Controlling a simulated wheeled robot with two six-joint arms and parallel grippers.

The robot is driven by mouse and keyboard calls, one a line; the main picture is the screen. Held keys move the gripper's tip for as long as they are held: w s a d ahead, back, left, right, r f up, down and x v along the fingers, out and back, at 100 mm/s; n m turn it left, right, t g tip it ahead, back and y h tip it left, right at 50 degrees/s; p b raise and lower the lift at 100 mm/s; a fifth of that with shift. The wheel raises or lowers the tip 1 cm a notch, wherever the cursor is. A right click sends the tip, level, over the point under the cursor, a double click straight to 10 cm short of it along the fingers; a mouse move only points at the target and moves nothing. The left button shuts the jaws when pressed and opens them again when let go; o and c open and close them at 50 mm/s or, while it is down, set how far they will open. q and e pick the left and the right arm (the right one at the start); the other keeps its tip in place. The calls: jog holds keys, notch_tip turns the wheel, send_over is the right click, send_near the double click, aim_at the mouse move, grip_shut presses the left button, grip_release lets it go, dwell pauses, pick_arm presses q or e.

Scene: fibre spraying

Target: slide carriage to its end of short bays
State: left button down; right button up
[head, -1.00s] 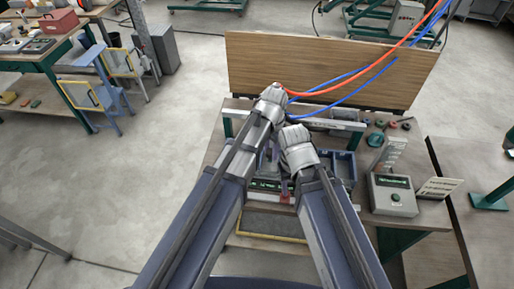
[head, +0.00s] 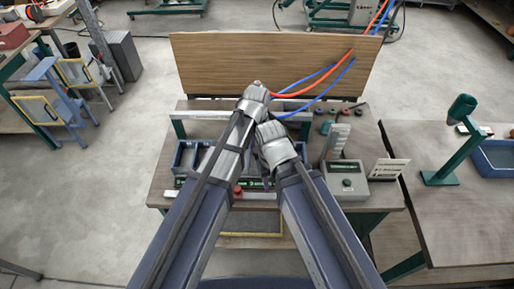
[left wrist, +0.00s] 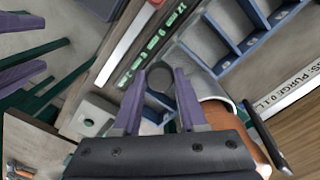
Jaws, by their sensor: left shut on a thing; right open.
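The rail (head: 200,115) is a pale bar on green posts behind the bench, partly hidden by my arms. My left gripper (head: 258,92) is at the rail's height in the head view, its fingers hidden there. In the left wrist view its purple fingers (left wrist: 157,95) close about a dark round part (left wrist: 160,77); I cannot tell whether this is the carriage. A silver and copper cylinder lies beside it (left wrist: 220,110). Blue-walled bays (head: 188,155) also show in the left wrist view (left wrist: 222,38). My right gripper (head: 275,135) is lower, open, its fingertips hidden.
A strip with green digits (left wrist: 150,45) runs along the bays. A red knob (head: 238,190) sits at the front. A grey control box (head: 346,180) stands right of the bays. Orange and blue hoses (head: 310,88) cross before a wooden board (head: 230,60). A green stand (head: 445,150) is on the right table.

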pick_arm(q)
jog(key=shift+d, duration=0.15)
dwell(0.3)
jog(key=shift+c, duration=2.2)
grip_release()
notch_tip(320, 180, up, 8)
jog(key=p, duration=0.8)
jog(key=shift+f, duration=0.1)
